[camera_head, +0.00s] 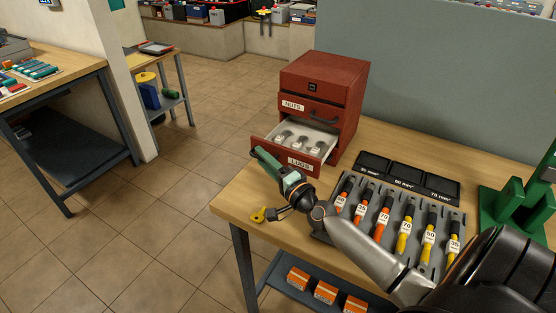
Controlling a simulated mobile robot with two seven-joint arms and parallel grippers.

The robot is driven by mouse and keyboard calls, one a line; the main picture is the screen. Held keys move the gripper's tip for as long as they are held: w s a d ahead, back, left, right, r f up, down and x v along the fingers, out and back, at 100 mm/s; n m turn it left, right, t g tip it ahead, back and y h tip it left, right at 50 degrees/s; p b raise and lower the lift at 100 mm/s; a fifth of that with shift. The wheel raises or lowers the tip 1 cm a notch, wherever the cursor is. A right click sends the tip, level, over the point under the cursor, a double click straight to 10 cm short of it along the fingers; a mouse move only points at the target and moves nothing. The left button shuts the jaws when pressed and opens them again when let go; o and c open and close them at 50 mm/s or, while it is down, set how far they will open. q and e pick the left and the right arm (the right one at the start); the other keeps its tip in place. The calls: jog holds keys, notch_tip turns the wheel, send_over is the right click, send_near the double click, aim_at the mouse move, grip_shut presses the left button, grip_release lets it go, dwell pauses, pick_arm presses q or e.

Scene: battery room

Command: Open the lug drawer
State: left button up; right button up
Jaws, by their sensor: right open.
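The red cabinet (324,78) stands on the wooden bench. Its lug drawer (301,161), labelled LUGS, is pulled out toward me. Several metal lugs lie in its light-coloured inside. The drawer's handle cannot be made out. My right gripper (261,157) is open, by the left front corner of the lug drawer. I cannot tell whether it touches the drawer. My left gripper is not in view.
A grey rack (320,232) with several orange and yellow-handled tools lies right of my gripper. Black labelled trays (408,177) sit behind it. A yellow key-like item (258,214) lies near the bench's front edge. A green stand (510,213) is at the right.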

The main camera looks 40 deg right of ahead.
jog(key=s, duration=0.3)
jog(key=s+b, duration=0.1)
jog(key=s, duration=0.3)
jog(key=s+f+b, duration=0.1)
jog(key=s, duration=0.2)
jog(key=shift+s, duration=0.3)
jog(key=shift+s+r, duration=0.1)
jog(key=shift+s, duration=0.5)
jog(key=s+a+f+n+g+y, duration=0.35)
jog(key=a+f+n, duration=0.2)
jog(key=a, duration=0.25)
jog(key=s+a+f+n+g+y, duration=0.2)
jog(key=s+a+f+n+g, duration=0.15)
jog(key=a+n, duration=0.4)
jog(key=s+d+f+n+g+h, duration=0.2)
jog(key=s+f+n+g+h, duration=0.3)
jog(key=s+g, duration=0.45)
jog(key=w+a+f+t+y+p, duration=0.2)
jog(key=a+f+t, duration=0.2)
jog(key=f+t, duration=0.3)
jog(key=shift+a+f, duration=0.3)
jog(key=shift+f, duration=0.5)
